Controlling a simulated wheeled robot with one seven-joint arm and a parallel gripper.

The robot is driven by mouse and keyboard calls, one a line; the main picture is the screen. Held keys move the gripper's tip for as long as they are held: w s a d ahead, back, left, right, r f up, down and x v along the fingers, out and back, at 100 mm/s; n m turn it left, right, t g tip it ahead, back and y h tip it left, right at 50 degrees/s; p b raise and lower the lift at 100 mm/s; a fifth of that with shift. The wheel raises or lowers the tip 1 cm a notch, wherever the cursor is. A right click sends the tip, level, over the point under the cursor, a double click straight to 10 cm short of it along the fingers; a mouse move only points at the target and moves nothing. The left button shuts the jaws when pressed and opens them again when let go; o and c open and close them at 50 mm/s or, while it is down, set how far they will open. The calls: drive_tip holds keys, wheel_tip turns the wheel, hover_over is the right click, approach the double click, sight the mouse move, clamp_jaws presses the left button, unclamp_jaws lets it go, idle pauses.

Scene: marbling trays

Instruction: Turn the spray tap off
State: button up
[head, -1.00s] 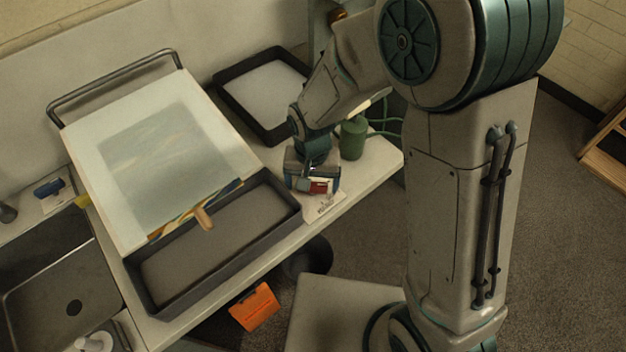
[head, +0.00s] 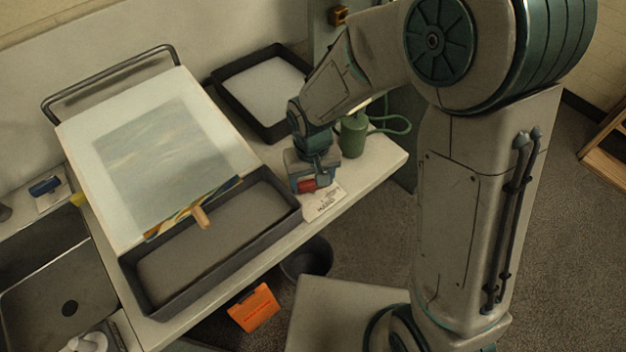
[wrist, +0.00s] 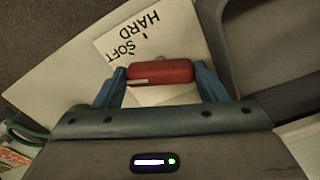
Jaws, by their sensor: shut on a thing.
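My gripper (head: 308,180) points down at the front edge of the counter, right of the dark tray. In the wrist view its two blue fingers (wrist: 160,88) are shut on the ends of a red bar (wrist: 160,72), which also shows in the head view (head: 306,186). The bar seems to be the spray tap's handle; the rest of the tap is hidden under my gripper. A white card (head: 325,201) lies beside it, lettered SOFT and HARD in the wrist view (wrist: 120,30). A green bottle (head: 353,137) with a green hose stands just behind my gripper.
A dark shallow tray (head: 292,221) lies left of my gripper, with a tilted marbled board (head: 85,135) above it. Another dark tray (head: 222,75) is at the back. A steel sink (head: 40,290) is at left. A dark bucket (head: 307,260) and an orange sign (head: 254,307) are below the counter edge.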

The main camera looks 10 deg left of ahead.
sight(312, 181)
drive_tip(key=shift+n, duration=2.2)
drive_tip(key=shift+a, duration=0.1)
drive_tip(key=o, duration=1)
drive_tip(key=shift+r, duration=0.15)
wheel_tip(312, 181, up, 8)
drive_tip(key=p, duration=0.5)
drive_tip(key=shift+p, duration=0.3)
